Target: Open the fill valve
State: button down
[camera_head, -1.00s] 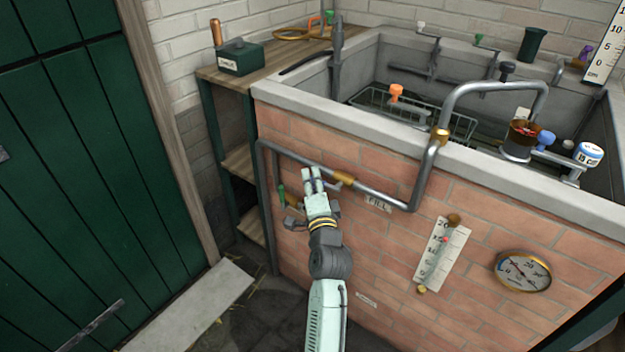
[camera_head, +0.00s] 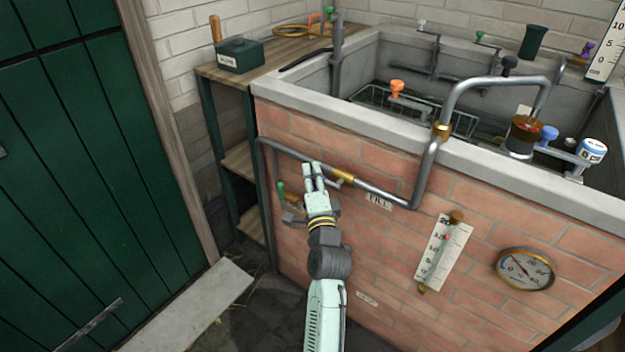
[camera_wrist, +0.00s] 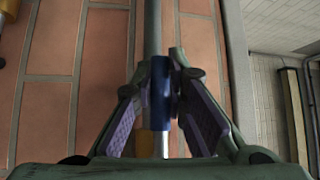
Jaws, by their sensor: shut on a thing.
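The fill pipe (camera_head: 380,193) runs along the front of the brick tank, with a brass fitting (camera_head: 343,176) above the FILL label (camera_head: 378,202). My gripper (camera_head: 313,172) is at the pipe just left of this fitting. In the wrist view my gripper (camera_wrist: 162,95) is shut on a blue grip (camera_wrist: 161,82), which appears to be the fill valve's lever handle. The purple finger pads stand on either side of it. Bare metal shows below the blue part, and the grey pipe (camera_wrist: 152,25) runs above it. The fingers hide the handle in the head view.
A green-handled part (camera_head: 281,190) is on the wall left of my gripper. A level gauge (camera_head: 441,250) and round dial (camera_head: 525,270) are to the right.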

jog(key=c, duration=1.6)
grip_release()
jog(key=shift+s, duration=0.1)
jog(key=v, duration=0.7)
jog(key=shift+s, duration=0.2)
